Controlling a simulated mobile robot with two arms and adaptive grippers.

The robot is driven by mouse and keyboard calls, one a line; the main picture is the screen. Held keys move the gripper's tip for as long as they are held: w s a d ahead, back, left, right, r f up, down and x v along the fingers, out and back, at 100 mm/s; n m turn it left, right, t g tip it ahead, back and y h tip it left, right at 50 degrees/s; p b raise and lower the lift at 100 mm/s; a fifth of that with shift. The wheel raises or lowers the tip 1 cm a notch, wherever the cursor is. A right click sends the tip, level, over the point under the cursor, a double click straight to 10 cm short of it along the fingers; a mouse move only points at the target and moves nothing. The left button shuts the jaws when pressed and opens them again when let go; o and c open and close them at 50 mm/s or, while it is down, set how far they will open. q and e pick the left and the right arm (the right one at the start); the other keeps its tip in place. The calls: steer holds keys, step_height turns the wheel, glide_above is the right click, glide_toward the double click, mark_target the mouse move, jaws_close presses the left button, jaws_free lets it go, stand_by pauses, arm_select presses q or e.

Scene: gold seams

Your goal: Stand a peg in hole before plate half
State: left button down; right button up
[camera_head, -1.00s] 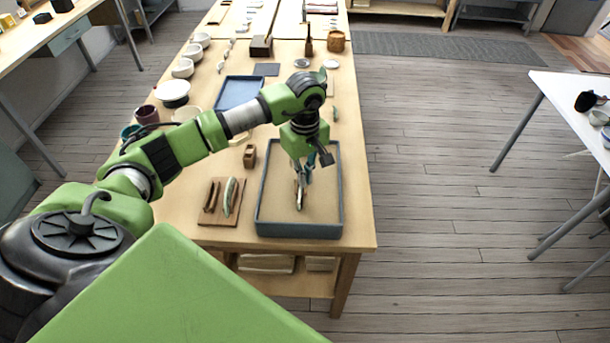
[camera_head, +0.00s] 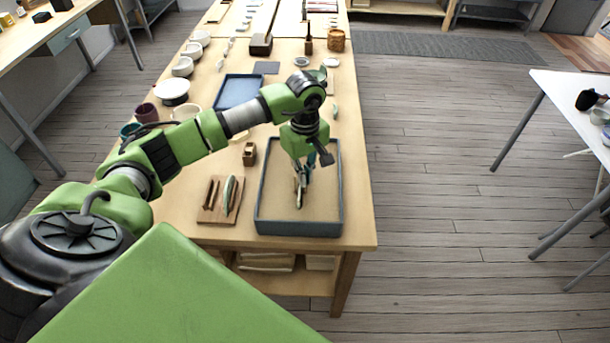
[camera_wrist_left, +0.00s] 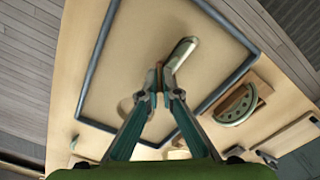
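My left gripper (camera_head: 302,172) points down into the grey-rimmed sand tray (camera_head: 299,229). In the left wrist view its fingertips (camera_wrist_left: 160,92) are close together on a thin brown peg (camera_wrist_left: 158,72), mostly hidden by the fingers. A pale, narrow piece, which looks like a plate half on edge (camera_wrist_left: 183,52), rises right beside the fingertips; whether they touch is unclear. No hole can be made out. Another green-white plate half (camera_head: 230,194) stands on a wooden board (camera_head: 215,219) left of the tray; it also shows in the wrist view (camera_wrist_left: 236,105). My right gripper is out of view.
A small wooden block (camera_head: 249,155) stands left of the tray. A blue tray (camera_head: 238,91), white bowls (camera_head: 173,90) and a brown pot (camera_head: 336,40) sit farther back on the table. The table's right edge runs close to the sand tray, with open floor beyond.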

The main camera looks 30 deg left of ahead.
arm_select(q)
steer(key=shift+r+p, duration=1.35)
steer(key=shift+r, duration=1.25)
steer(key=shift+f, duration=0.1)
steer(key=shift+f+b, duration=1.15)
steer(key=shift+f, duration=0.1)
steer(key=shift+f+b, duration=0.5)
steer(key=shift+b, duration=0.55)
steer(key=shift+f+b, duration=0.75)
steer(key=shift+f, duration=0.05)
stand_by(0.4)
steer(key=shift+s+f, duration=0.1)
stand_by(0.9)
steer(key=c, duration=2.2)
jaws_free()
